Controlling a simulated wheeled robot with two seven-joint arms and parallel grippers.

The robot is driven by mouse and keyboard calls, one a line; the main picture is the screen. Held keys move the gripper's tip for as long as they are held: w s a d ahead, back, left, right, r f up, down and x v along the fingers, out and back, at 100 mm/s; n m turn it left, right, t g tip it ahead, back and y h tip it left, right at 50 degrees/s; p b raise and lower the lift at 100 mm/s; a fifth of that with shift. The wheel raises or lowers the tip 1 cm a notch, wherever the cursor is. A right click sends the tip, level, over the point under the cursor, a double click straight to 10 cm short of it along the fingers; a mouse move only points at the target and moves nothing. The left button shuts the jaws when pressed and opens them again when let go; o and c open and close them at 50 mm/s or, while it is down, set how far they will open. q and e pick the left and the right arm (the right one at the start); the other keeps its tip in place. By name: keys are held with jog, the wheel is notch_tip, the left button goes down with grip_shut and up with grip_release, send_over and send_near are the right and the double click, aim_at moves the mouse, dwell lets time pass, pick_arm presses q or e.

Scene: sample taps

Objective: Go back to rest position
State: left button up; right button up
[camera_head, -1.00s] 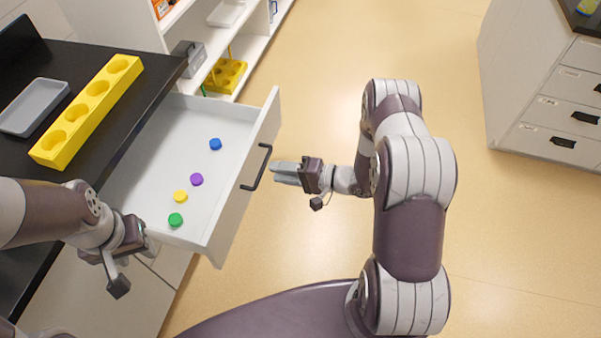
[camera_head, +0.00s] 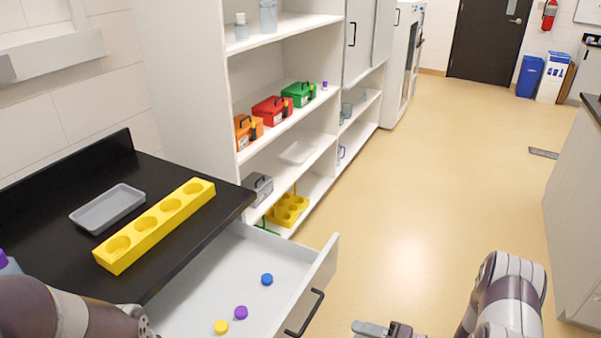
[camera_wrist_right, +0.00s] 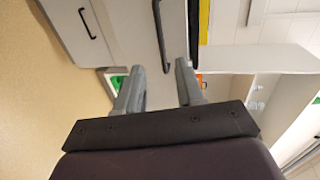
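My right gripper (camera_head: 368,328) shows at the bottom edge of the head view, just right of the open drawer's handle (camera_head: 305,313) and apart from it. In the right wrist view my right gripper (camera_wrist_right: 160,80) has its two grey fingers apart with nothing between them. My left arm (camera_head: 60,310) enters at the lower left of the head view; its gripper is out of frame. The open white drawer (camera_head: 322,270) holds a blue cap (camera_head: 267,279), a purple cap (camera_head: 241,312) and a yellow cap (camera_head: 221,327).
A yellow block with round holes (camera_head: 150,229) and a grey tray (camera_head: 107,208) lie on the black counter (camera_head: 45,255). Shelves (camera_head: 290,145) with orange, red and green boxes stand behind. A white cabinet (camera_head: 580,220) is at right. The floor between is clear.

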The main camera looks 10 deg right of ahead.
jog(key=d+f+n+g+h, duration=0.1)
jog(key=d+f+n+h, duration=0.1)
jog(key=d+f+h, duration=0.4)
jog(key=s+d+r+n+g+h, duration=0.3)
jog(key=s+d+r+g+h, duration=0.15)
jog(key=s+g+h, duration=0.2)
jog(key=s+a+r+n, duration=0.1)
jog(key=s+a+r, duration=0.1)
jog(key=a+r, duration=0.5)
jog(key=s+a+r+n+p, duration=0.1)
jog(key=s+a+r, duration=0.2)
jog(key=a+r, duration=0.3)
notch_tip(320, 180, up, 3)
jog(key=shift+s+a+f, duration=0.15)
jog(key=shift+s+a, duration=0.05)
jog(key=shift+a, duration=0.15)
dwell(4.9)
